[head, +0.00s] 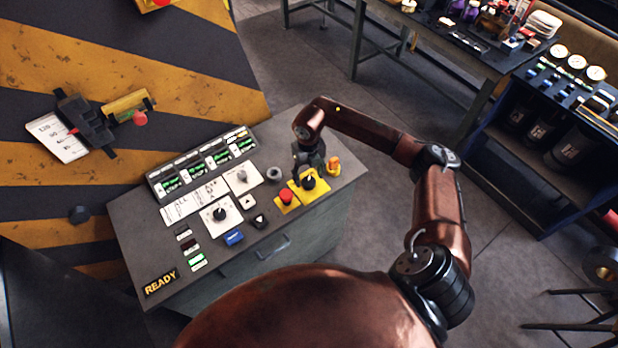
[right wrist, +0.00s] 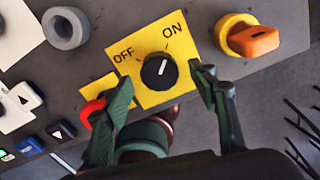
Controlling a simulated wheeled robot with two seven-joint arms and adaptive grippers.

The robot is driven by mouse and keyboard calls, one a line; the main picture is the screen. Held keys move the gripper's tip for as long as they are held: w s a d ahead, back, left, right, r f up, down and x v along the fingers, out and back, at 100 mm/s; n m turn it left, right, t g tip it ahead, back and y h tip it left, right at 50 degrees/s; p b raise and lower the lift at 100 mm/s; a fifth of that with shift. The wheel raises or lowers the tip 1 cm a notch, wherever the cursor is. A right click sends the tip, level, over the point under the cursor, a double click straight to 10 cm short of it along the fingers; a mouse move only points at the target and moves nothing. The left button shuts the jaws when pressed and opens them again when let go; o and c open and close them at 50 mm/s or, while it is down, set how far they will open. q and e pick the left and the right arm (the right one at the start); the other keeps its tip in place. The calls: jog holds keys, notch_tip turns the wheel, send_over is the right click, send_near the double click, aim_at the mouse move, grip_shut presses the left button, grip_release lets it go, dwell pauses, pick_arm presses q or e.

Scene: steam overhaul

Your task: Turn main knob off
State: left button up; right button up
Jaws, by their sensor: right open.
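The main knob (head: 308,183) is a black round knob on a yellow plate on the console top. In the right wrist view the knob (right wrist: 158,71) sits between the words OFF and ON, and its white mark points up toward ON. My right gripper (head: 309,166) is above the knob, pointing down at it. In the right wrist view my right gripper (right wrist: 166,82) is open, with one finger on each side of the knob and visible gaps to it. The left gripper is not in view.
A red push button (head: 287,197) stands left of the knob, partly behind one finger in the wrist view. An orange switch (head: 333,164) is to its right and a grey ring (head: 274,175) to its left. Other dials and buttons fill the console (head: 130,225).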

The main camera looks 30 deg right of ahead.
jog(key=shift+f, duration=0.9)
jog(key=shift+c, duration=0.4)
jog(key=c, duration=1.1)
